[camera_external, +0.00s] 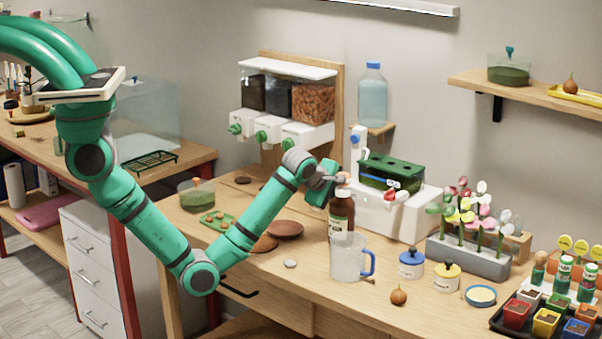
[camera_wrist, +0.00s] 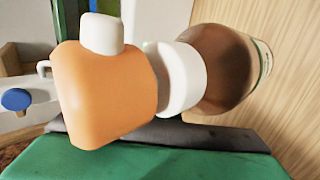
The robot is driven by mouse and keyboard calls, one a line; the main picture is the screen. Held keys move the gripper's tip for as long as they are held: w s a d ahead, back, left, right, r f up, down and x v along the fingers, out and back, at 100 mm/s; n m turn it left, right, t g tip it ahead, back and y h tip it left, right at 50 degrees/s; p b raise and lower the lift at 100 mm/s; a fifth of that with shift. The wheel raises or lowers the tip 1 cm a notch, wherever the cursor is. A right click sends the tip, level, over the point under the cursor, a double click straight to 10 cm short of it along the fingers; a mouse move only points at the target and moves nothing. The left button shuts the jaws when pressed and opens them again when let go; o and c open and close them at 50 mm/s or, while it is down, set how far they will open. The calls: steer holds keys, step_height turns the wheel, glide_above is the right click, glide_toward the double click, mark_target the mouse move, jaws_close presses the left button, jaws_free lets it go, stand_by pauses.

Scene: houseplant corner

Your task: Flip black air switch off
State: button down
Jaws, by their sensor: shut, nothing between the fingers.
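I cannot pick out a black air switch in either view. The white machine (camera_external: 385,215) stands at the back of the bench, with a green-lidded tank, a blue-handled tap and a red-handled tap. My gripper (camera_external: 336,178) is shut and empty at the head of a brown spray bottle (camera_external: 341,216), in front of the machine's left side. In the wrist view the bottle's orange head (camera_wrist: 105,95) and white collar fill the middle and hide the fingertips. I cannot tell whether they touch it. A blue knob (camera_wrist: 16,99) shows at the left edge there.
A clear jug (camera_external: 350,258) stands just in front of the bottle. Dispensers (camera_external: 268,130) are behind my forearm. Blue-lidded and yellow-lidded jars (camera_external: 411,265) and a grey planter (camera_external: 468,258) stand to the right. Brown saucers (camera_external: 286,229) lie to the left.

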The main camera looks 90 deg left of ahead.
steer(key=shift+w+a+r, duration=0.25)
steer(key=shift+w+a, duration=0.15)
steer(key=shift+r, duration=0.1)
steer(key=shift+r, duration=0.8)
steer(key=s+d+r, duration=0.4)
steer(key=r, duration=0.4)
steer(key=s+d+r, duration=0.4)
steer(key=r, duration=0.4)
steer(key=shift+d, duration=0.1)
